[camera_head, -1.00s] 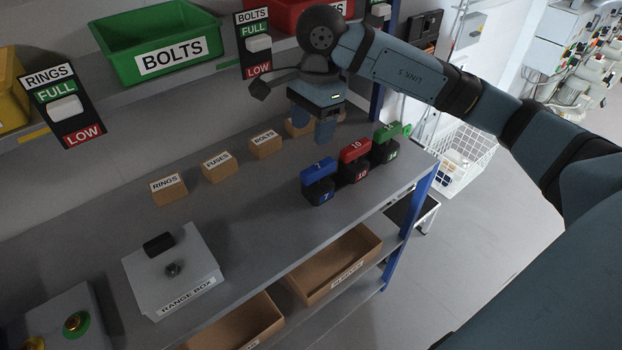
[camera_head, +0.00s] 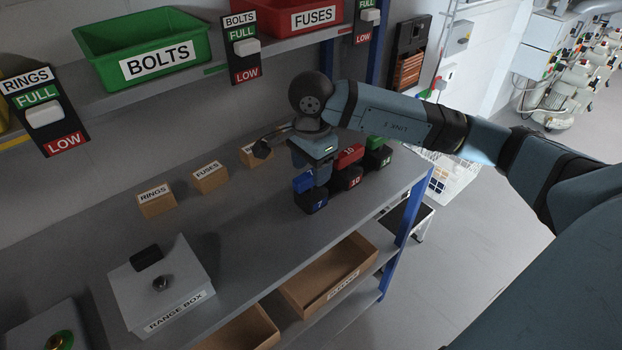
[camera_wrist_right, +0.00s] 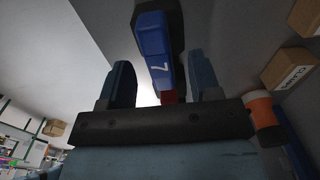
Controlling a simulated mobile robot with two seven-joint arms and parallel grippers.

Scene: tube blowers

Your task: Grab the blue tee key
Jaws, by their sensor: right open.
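The blue tee key (camera_head: 303,184) sits in its dark block with a blue label 7 (camera_head: 315,202) on the bench, partly hidden behind my right gripper (camera_head: 312,172). In the right wrist view the blue tee key (camera_wrist_right: 152,40), marked 7, shows between the two fingers of my right gripper (camera_wrist_right: 163,78). The fingers are open, with a visible gap on each side of the key. My left gripper is not in view.
A red key (camera_head: 349,156) and a green key (camera_head: 378,142) stand in blocks just right of the blue one. Small labelled boxes (camera_head: 157,200) line the back. The range box (camera_head: 165,283) stands at the left. Bench space between is clear. Bins sit on the shelf above.

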